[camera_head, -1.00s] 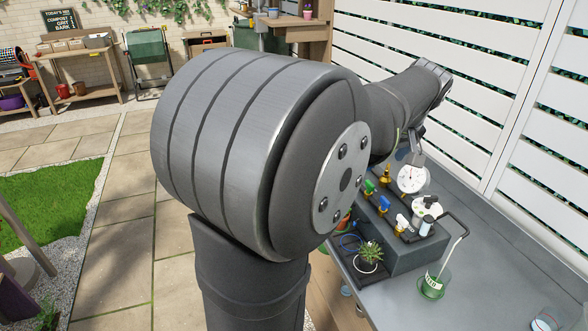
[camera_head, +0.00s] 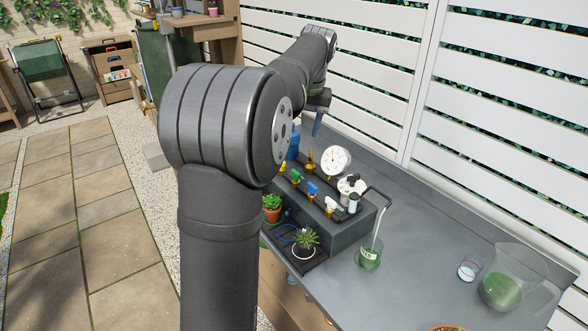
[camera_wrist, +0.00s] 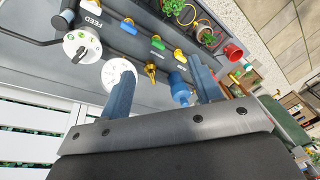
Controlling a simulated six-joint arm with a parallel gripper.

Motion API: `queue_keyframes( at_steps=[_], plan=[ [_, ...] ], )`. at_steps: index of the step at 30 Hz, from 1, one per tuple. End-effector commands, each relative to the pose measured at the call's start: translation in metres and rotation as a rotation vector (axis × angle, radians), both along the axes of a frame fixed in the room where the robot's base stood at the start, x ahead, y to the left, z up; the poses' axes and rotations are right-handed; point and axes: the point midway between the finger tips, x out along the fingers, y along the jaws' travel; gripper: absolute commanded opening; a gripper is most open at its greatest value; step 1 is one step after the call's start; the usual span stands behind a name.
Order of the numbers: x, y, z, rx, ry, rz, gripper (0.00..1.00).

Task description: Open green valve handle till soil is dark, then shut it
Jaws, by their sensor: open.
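The green valve handle (camera_head: 296,176) sits in the row of coloured handles on the grey block, between the yellow handle (camera_head: 283,168) and the blue handle (camera_head: 312,188). The green handle also shows in the wrist view (camera_wrist: 157,43). Whether it is turned open or shut is too small to tell. My gripper (camera_head: 317,125) is open and empty, above and behind the block. In the wrist view its fingers (camera_wrist: 163,92) spread wide, apart from the handle.
A jug (camera_head: 502,290) stands right. Bare counter (camera_head: 430,235) lies between.

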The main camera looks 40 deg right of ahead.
Motion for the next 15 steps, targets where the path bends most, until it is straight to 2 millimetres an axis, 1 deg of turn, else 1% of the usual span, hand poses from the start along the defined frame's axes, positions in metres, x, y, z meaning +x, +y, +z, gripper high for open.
queue_keyframes(
  at_steps=[1,3,9,12,15],
  plan=[
    [0.010,-0.007,-0.002,0.017,0.024,-0.077,0.58],
    [0.022,-0.014,-0.004,0.037,0.061,-0.204,0.58],
    [0.050,-0.031,-0.010,0.068,0.153,-0.564,0.58],
    [0.060,-0.036,-0.013,0.069,0.183,-0.707,0.58],
    [0.067,-0.039,-0.015,0.069,0.202,-0.804,0.58]
  ],
)
